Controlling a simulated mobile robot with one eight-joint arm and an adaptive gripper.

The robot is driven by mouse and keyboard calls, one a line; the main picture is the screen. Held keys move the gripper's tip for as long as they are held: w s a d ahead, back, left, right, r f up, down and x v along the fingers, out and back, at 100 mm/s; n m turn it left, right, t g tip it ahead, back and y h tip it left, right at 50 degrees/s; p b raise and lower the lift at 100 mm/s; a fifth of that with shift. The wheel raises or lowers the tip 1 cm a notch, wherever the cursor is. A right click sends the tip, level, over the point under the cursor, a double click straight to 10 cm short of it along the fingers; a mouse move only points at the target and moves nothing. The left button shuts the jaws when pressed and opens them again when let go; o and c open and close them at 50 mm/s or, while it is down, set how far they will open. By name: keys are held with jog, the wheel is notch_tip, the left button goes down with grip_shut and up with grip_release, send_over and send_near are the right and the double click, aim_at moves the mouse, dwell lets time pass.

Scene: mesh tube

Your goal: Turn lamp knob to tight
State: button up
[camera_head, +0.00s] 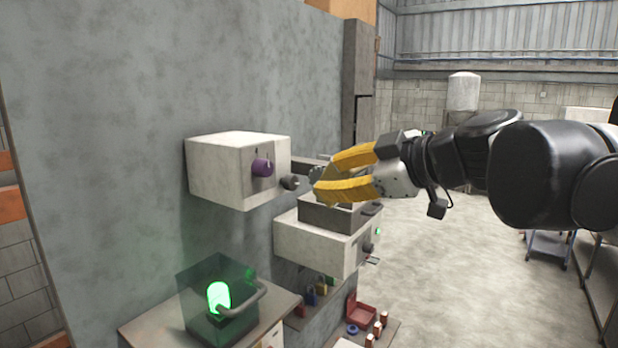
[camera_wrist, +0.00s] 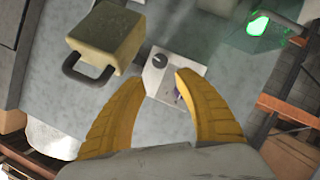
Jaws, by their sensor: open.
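A white box (camera_head: 225,168) on the grey wall bears a purple knob (camera_head: 262,167) and a dark knob (camera_head: 289,183). No label shows which is the lamp knob. My gripper (camera_head: 323,175) is open and empty, its yellow fingers just right of the dark knob. In the wrist view, a pale panel with a dark round knob (camera_wrist: 160,60) lies beyond and between my fingertips (camera_wrist: 160,76). A small purple part (camera_wrist: 178,96) shows near the right finger. The fingers appear apart from the knobs. A green lamp (camera_head: 218,297) glows inside a clear box at lower left.
A second white box (camera_head: 310,243) with a grey tray-like part on top and a side knob (camera_head: 368,248) sits below my gripper. The lamp's clear box has a curved handle (camera_head: 250,300). A red case (camera_head: 362,309) and small items lie lower down. Open floor lies at right.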

aim_at(294, 185)
jog(key=shift+o, duration=1.4)
notch_tip(294, 185, down, 6)
jog(key=a+n+t+y+b, duration=0.25)
jog(key=n+t, duration=0.35)
jog(key=n, duration=1)
jog(key=x, duration=0.3)
jog(key=p+x, duration=0.1)
jog(key=x, duration=0.6)
jog(key=shift+w+d+f, duration=0.1)
jog(key=shift+w+d, duration=0.15)
jog(key=shift+w, duration=0.2)
grip_shut()
